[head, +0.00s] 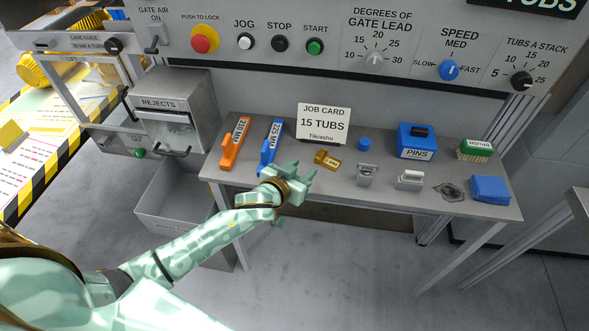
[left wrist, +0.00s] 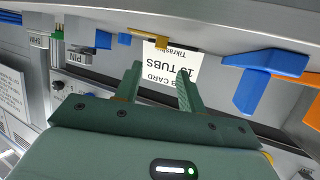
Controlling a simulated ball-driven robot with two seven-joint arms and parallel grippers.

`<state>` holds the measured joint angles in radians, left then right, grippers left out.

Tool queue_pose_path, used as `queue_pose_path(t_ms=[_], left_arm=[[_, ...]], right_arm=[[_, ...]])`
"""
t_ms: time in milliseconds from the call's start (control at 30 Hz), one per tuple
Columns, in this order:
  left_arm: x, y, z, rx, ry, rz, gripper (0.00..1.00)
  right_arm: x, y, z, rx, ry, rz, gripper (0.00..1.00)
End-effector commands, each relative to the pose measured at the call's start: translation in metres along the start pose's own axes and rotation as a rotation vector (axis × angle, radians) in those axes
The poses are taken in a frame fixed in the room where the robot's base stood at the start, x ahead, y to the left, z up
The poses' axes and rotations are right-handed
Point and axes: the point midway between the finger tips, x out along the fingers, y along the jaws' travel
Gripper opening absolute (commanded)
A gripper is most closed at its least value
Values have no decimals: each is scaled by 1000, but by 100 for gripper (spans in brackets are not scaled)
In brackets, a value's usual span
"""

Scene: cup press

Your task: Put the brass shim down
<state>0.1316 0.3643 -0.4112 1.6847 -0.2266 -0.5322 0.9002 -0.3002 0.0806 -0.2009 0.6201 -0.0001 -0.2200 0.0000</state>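The brass shim (head: 327,159), a small gold block with a white label, lies on the grey bench in front of the job card. My left gripper (head: 304,174) is just to its left and nearer the bench's front edge, apart from it in the head view. In the left wrist view my left gripper (left wrist: 158,82) has its two fingers spread with nothing between them. A brass-coloured piece (left wrist: 148,36) shows there beyond the fingertips, seen from a low angle. My right gripper is in neither view.
An orange gauge (head: 235,145) and a blue gauge (head: 270,146) lie left of the shim. The job card (head: 323,121) stands behind it. A blue cap (head: 364,144), a grey block (head: 367,175) and a blue PINS box (head: 417,140) are to its right. Bare bench surrounds the shim.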

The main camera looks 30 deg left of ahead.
Motion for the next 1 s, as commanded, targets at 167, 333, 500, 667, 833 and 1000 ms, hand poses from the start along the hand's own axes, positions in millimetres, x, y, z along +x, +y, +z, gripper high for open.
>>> queue_pose_path(t_ms=[167, 333, 500, 667, 833, 1000], left_arm=[[-26, 0, -1, -1, 1, 0, 40], [-32, 0, 0, 1, 0, -1, 40], [-32, 1, 2, 1, 0, 3, 40], [-49, 26, 20, 24, -4, 56, 40], [-70, 34, 139, 97, -193, 70, 40], [-121, 19, 302, 141, -524, 59, 40]], right_arm=[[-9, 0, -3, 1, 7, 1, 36], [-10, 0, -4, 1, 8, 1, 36], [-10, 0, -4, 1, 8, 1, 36], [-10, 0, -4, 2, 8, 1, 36], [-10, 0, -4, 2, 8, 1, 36], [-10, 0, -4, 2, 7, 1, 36]])
